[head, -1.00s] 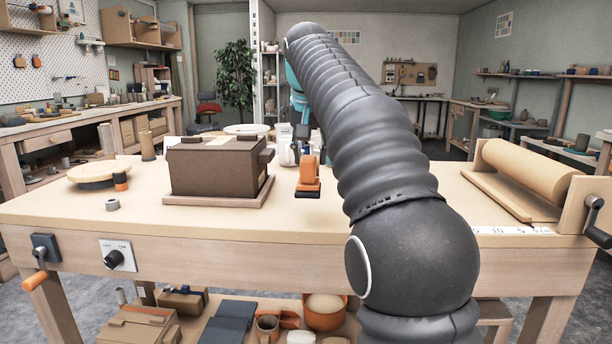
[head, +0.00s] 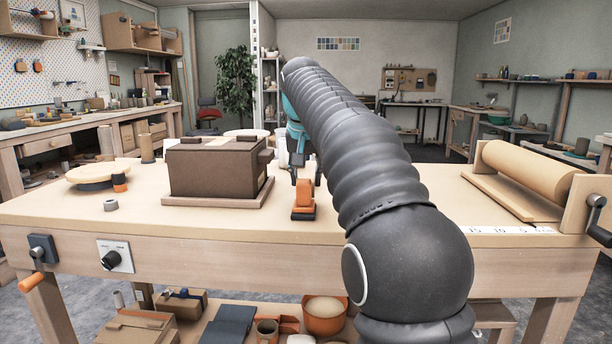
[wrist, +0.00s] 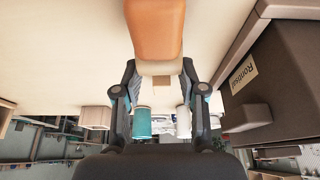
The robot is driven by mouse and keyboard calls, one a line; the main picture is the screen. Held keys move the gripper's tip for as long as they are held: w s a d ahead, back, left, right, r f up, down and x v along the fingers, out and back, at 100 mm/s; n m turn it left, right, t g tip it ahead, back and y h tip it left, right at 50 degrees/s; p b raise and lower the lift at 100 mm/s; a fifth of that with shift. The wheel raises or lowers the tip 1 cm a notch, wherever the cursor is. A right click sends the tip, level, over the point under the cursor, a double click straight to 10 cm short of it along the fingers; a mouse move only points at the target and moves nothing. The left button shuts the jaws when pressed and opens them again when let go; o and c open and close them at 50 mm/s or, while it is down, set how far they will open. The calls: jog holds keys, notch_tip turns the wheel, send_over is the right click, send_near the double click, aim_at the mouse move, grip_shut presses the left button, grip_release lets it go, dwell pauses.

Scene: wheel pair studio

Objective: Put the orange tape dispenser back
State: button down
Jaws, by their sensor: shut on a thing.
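The orange tape dispenser (head: 304,193) with a dark base is upright just right of the brown box in the head view. Its base is at or very near the tabletop; I cannot tell whether it touches. In the wrist view the orange dispenser (wrist: 155,28) fills the top middle. My gripper (head: 304,168) is shut on its far end. In the wrist view the fingers of my gripper (wrist: 158,78) sit on either side of its pale end.
The brown box (head: 214,169) stands on a board left of the dispenser. An orange-and-dark roll (head: 120,182), a small grey ring (head: 110,205) and a round board (head: 98,175) lie farther left. A roller (head: 528,170) stands at the right. The table front (head: 230,222) is clear.

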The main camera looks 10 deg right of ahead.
aim_at(306, 180)
jog(key=c, duration=0.7)
grip_release()
jog(key=shift+o, duration=0.2)
jog(key=shift+s+r, duration=0.15)
jog(key=shift+r, duration=0.45)
jog(key=p+v, duration=0.1)
jog(key=v, duration=1)
jog(key=shift+p, duration=0.4)
jog(key=s+f+n+t+y, duration=0.1)
jog(key=s+f+n, duration=0.2)
jog(key=s+f, duration=2.8)
jog(key=shift+s+a+f+n, duration=0.25)
jog(key=shift+s+f+n, duration=0.1)
jog(key=shift+f, duration=0.15)
